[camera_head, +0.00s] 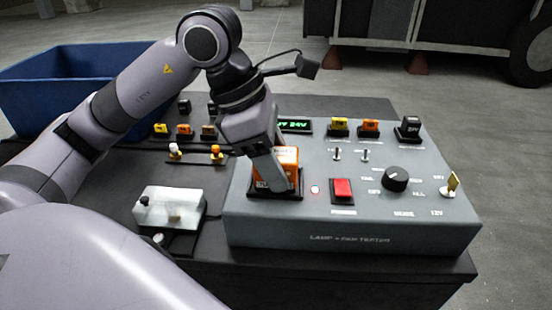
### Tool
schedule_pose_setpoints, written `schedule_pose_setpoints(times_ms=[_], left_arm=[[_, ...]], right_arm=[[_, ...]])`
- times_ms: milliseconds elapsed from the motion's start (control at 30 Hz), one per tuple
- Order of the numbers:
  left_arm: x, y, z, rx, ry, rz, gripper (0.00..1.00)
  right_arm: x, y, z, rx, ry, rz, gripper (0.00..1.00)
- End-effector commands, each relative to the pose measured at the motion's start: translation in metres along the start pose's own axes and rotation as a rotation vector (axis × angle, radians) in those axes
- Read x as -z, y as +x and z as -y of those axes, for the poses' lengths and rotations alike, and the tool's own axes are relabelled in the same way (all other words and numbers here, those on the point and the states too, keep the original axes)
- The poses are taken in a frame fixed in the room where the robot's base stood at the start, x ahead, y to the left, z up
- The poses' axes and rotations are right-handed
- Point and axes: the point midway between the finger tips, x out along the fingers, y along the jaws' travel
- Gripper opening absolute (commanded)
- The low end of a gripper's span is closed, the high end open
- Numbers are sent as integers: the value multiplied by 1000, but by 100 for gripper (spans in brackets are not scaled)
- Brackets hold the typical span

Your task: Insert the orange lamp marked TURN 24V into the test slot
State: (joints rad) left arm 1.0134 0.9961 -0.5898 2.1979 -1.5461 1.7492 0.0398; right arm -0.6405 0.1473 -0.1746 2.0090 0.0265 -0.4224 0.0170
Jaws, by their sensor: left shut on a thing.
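My left gripper (270,175) points down over the left part of the grey lamp tester (350,222). It is shut on an orange lamp (289,160), whose label is too small and covered to read fully. The lamp stands upright at the black-framed test slot (277,194), with its lower edge at or inside the frame; the finger hides how deep it sits. The green display (295,125) partly reads "24V". My right gripper is not in view.
The tester carries a red button (342,190), a black knob (395,179), toggle switches and a row of small lamps at the back. Several small bulbs and lamps sit behind that box. A blue bin (40,95) is at far left.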

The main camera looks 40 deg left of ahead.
Motion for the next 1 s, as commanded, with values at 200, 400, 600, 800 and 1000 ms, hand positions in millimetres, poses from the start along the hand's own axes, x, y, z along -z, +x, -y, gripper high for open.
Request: schedule_pose_setpoints(times_ms=[200, 400, 600, 800, 1000], left_arm=[[0, 0, 0, -1, 0, 1, 19], [-3, -7, 0, -2, 0, 2, 19], [-3, -8, 0, 0, 0, 1, 19], [-3, -8, 0, 0, 0, 1, 19], [-3, -8, 0, 0, 0, 1, 19]], right_arm=[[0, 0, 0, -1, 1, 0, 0], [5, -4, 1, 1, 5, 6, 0], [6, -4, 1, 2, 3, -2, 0], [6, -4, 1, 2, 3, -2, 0], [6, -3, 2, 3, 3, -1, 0]])
